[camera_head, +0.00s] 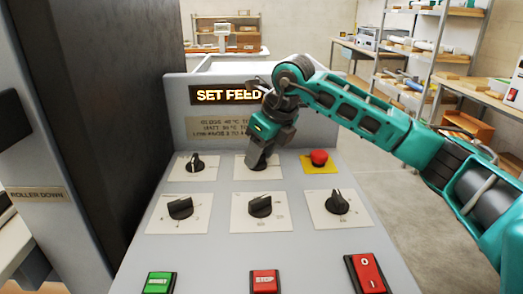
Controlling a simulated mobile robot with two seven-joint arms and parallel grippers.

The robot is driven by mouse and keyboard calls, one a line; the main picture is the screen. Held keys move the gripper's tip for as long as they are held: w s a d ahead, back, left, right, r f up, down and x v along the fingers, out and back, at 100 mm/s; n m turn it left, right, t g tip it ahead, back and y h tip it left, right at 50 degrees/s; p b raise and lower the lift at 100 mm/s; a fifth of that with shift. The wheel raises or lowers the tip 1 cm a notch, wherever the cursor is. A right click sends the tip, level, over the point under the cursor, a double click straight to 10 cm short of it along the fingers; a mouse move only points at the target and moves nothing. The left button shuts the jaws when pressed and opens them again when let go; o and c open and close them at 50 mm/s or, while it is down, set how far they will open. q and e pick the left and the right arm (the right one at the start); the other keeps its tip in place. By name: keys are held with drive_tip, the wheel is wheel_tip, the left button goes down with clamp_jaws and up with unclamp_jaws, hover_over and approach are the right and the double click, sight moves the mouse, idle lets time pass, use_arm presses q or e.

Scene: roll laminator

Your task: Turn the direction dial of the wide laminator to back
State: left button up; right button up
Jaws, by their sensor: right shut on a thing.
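The sloped grey control panel (215,245) of the wide laminator carries several black dials on white plates. My right gripper (259,160) comes down from above onto the top middle dial, between the top left dial (195,163) and the red mushroom button. It is shut on that dial's knob, which it mostly hides; part of the white plate (243,174) shows around it. The dial's pointer and labels cannot be read, so I cannot tell its setting. My left gripper is not in view.
A lit display (225,95) reads "SET FEED", its end covered by my arm. A red mushroom button (319,158) sits close right of my gripper. Three dials (261,206) stand in a lower row. Green start (158,283), red stop (264,282) and a rocker switch (367,273) are nearest.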

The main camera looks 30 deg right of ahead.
drive_tip(key=m, duration=0.1)
drive_tip(key=m+h, duration=0.1)
drive_tip(key=m, duration=0.2)
drive_tip(key=shift+a+m+h, duration=0.25)
drive_tip(key=shift+m+h, duration=0.05)
drive_tip(key=shift+h, duration=0.1)
drive_tip(key=m+h, duration=0.1)
drive_tip(key=m, duration=0.1)
drive_tip(key=m+b, duration=0.1)
drive_tip(key=m, duration=0.1)
drive_tip(key=shift+a+m+h, duration=0.15)
drive_tip(key=shift+m+h, duration=0.15)
drive_tip(key=shift+h, duration=0.1)
drive_tip(key=o, duration=1.1)
drive_tip(key=shift+c, duration=0.2)
